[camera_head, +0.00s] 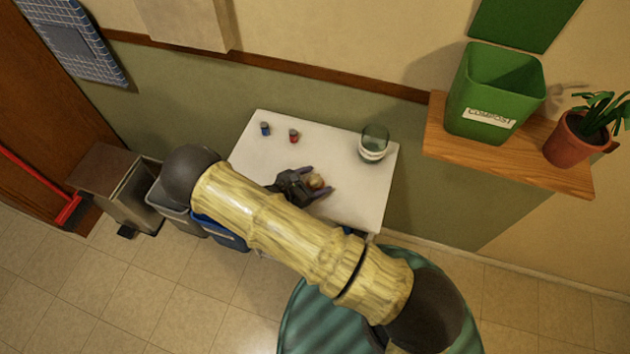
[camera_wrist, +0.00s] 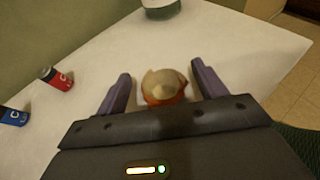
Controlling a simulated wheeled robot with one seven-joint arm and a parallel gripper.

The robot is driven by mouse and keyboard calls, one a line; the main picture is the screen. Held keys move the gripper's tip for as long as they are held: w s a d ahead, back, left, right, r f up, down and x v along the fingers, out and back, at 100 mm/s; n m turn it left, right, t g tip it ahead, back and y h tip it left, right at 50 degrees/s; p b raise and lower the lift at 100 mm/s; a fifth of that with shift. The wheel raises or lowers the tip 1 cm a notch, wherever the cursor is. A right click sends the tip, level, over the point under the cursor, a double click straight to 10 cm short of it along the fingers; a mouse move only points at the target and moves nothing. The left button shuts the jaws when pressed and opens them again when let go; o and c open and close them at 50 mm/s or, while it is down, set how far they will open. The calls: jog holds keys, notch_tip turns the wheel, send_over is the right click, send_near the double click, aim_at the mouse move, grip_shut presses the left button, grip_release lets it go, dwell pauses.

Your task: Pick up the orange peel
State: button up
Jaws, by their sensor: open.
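The orange peel (camera_wrist: 163,86) lies on the white table, pale on top with an orange lower edge. In the head view the peel (camera_head: 315,181) is a small tan shape beside my gripper (camera_head: 319,184). In the wrist view my gripper (camera_wrist: 160,88) is open, with one purple finger to the left of the peel and one to the right. The peel sits between the fingers, with a gap visible on each side. Its near edge is hidden by the gripper's body.
On the white table (camera_head: 355,205) stand a blue can (camera_head: 265,129), a red can (camera_head: 294,136) and a glass jar (camera_head: 373,145). A green compost bin (camera_head: 492,95) and a potted plant (camera_head: 575,140) stand on a wooden shelf at the right. Floor bins stand left of the table.

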jog(key=x, duration=0.2)
jog(key=shift+w+d+f, duration=0.1)
jog(key=shift+w+d, duration=0.05)
jog(key=shift+d, duration=0.05)
jog(key=shift+c, duration=0.2)
jog(key=c, duration=1)
